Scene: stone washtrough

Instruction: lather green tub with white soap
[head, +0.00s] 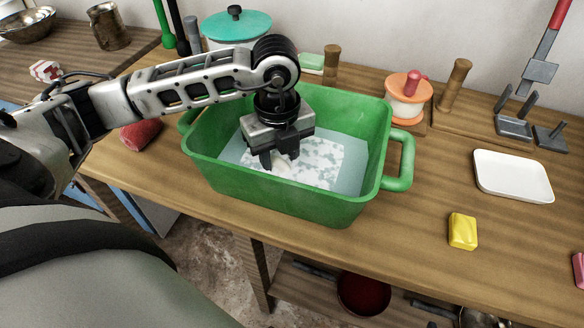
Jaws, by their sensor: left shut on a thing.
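The green tub (290,200) stands upright on the wooden counter, with a handle at its right end. Its bottom is a pale grey-blue, and a mottled white, foamy-looking patch (318,164) covers the middle. My left gripper (276,160) reaches down into the tub from above, fingers pointing down. It is shut on the white soap (257,161), which sits low at the fingertips against the pale bottom. The fingers hide much of the soap, and I cannot tell exactly where it touches. My right gripper is not in view.
A yellow bar (463,231) and a white tray (511,175) lie right of the tub. An orange-topped container (408,98), a wooden peg (454,84) and a teal-lidded pot (236,26) stand behind. A red object (141,133) lies to the left. The counter's front right is mostly clear.

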